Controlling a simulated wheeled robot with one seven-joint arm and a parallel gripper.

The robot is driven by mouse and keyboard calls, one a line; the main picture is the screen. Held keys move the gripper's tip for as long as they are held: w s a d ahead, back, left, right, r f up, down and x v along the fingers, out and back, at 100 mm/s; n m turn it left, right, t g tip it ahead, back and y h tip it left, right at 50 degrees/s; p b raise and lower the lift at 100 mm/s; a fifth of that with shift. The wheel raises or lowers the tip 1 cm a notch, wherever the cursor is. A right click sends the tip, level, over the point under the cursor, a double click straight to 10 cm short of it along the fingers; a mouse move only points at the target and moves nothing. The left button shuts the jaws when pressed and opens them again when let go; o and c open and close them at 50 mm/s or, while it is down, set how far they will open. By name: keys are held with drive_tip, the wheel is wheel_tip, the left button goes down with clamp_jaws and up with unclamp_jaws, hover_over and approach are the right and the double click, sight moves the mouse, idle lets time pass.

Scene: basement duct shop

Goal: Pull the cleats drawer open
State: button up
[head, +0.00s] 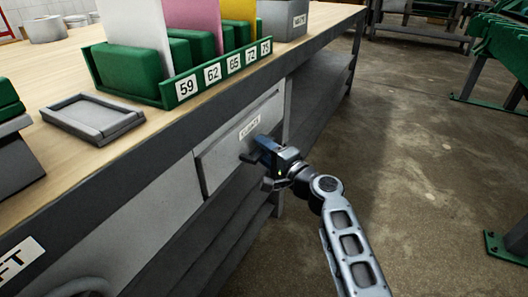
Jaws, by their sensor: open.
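The cleats drawer (228,150) is a grey front with a small white label (250,127), set under the bench top. A narrow dark line shows around its edges, and I cannot tell from this view whether it stands out slightly. My gripper (256,156) is open at the drawer's front, just below the label. The drawer's handle is hidden behind my gripper, so I cannot tell whether the fingers are around it or touching it.
The wooden bench top (50,83) holds a green rack (178,87) with numbered slots, a grey tray (93,118) and a grey labelled bin (284,18). Open shelves (318,88) lie right of the drawer. Green stands (497,50) are at the right. The concrete floor (420,150) between is clear.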

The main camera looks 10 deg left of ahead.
clamp_jaws()
idle(0.3)
idle(0.3)
